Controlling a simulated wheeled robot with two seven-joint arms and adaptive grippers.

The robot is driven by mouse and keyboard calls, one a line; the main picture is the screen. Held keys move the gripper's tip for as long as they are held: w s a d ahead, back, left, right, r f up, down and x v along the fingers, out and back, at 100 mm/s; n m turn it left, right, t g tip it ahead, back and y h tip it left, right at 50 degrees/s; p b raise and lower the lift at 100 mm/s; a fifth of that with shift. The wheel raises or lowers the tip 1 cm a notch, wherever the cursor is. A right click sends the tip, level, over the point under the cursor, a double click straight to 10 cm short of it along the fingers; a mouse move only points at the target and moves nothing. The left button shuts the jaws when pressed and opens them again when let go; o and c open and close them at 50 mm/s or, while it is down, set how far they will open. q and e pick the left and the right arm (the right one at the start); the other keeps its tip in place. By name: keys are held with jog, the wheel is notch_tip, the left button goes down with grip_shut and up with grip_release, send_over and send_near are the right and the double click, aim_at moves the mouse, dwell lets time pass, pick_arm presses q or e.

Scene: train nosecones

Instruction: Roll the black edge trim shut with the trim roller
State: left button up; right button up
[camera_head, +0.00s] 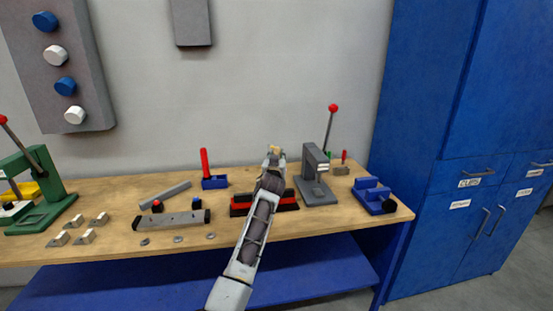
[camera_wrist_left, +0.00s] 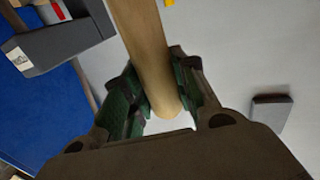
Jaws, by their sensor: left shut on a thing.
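My left gripper (camera_head: 274,160) is above the back of the bench, in front of the wall. In the left wrist view the green-padded fingers (camera_wrist_left: 160,82) are shut on a tan wooden handle (camera_wrist_left: 142,35), which appears to be the trim roller's. Its tip (camera_head: 275,149) shows above the gripper in the head view; the roller end cannot be made out. A long red and black piece (camera_head: 241,205), which may carry the black edge trim, lies on the bench below, partly hidden by my forearm. My right gripper is in neither view.
A grey lever press (camera_head: 314,180) stands close right of my gripper, its red-knobbed lever upright. A blue fixture (camera_head: 374,196) is at the bench's right end. A grey bar with black ends (camera_head: 172,219) and several small parts lie left. A green press (camera_head: 42,192) stands far left.

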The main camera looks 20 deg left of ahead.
pick_arm(q)
jog(key=shift+w+d+f, duration=0.15)
jog(key=shift+d+f, duration=0.05)
jog(key=shift+d, duration=0.05)
jog(key=shift+w+d+b, duration=0.55)
jog(key=shift+d+b, duration=0.3)
jog(key=shift+b, duration=0.1)
jog(key=shift+d, duration=0.1)
dwell(0.4)
jog(key=shift+w+d, duration=0.2)
jog(key=shift+d, duration=0.05)
jog(key=shift+w+d+b, duration=0.3)
jog(key=shift+d+b, duration=0.2)
jog(key=shift+b, duration=0.05)
jog(key=shift+w+d+b, duration=0.25)
jog(key=shift+d+b, duration=0.2)
jog(key=shift+b, duration=0.05)
dwell(0.5)
